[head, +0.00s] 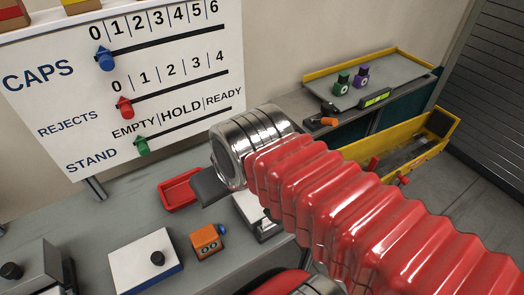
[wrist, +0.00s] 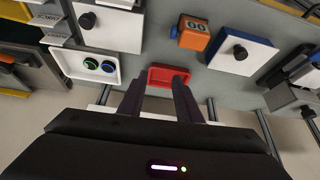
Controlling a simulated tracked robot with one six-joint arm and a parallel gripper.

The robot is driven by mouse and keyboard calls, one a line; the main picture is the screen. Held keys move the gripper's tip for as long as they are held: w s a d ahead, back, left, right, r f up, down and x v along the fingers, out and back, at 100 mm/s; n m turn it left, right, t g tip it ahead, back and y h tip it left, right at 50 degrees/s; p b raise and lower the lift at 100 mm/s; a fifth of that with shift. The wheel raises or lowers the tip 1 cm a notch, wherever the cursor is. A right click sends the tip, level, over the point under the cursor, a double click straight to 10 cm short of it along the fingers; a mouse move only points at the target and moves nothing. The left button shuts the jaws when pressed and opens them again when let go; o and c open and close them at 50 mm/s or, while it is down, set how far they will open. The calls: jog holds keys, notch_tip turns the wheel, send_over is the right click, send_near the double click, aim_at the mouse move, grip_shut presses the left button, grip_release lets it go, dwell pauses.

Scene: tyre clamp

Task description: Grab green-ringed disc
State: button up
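The green-ringed disc (wrist: 90,63) lies in a white tray (wrist: 57,55) in the wrist view, left of my gripper. A blue-ringed disc (wrist: 108,67) lies beside it, to the right. My gripper (wrist: 157,95) is open and empty; its two dark fingers stand apart, pointing toward a red tray (wrist: 168,69). In the head view one dark finger of my gripper shows near the red tray (head: 178,190); my red arm hides the rest. I cannot make out the disc in the head view.
An orange box (head: 205,241) and a white block with a black knob (head: 142,262) stand on the grey bench. A board (head: 120,85) with sliders rises behind. Green (head: 342,82) and purple (head: 361,77) pieces stand on a yellow-edged shelf at the back right.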

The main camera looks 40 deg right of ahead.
jog(key=o, duration=0.3)
jog(key=shift+w+d, duration=0.1)
jog(key=shift+o, duration=0.8)
jog(key=shift+w+d+r, duration=0.15)
jog(key=shift+w+d, duration=0.05)
jog(key=shift+w, duration=0.05)
jog(key=shift+o, duration=1.3)
jog(key=w+d+m+g+h, duration=0.1)
jog(key=w+d+m, duration=0.3)
jog(key=w+d, duration=0.3)
jog(key=shift+w+r+m+g, duration=0.15)
jog(key=shift+w+m+g, duration=0.15)
jog(key=shift+m, duration=0.1)
jog(key=w+d+f+m+g, duration=0.1)
jog(key=w+d+m, duration=0.1)
jog(key=d, duration=0.4)
jog(key=w+d+f+m+g+h, duration=0.1)
jog(key=w+d+f+m, duration=0.1)
jog(key=w+d, duration=0.2)
jog(key=shift+w+d+f+m, duration=0.3)
jog(key=shift+w+d+m, duration=0.1)
jog(key=shift+d, duration=0.7)
jog(key=shift+x, duration=4.3)
jog(key=shift+d, duration=0.1)
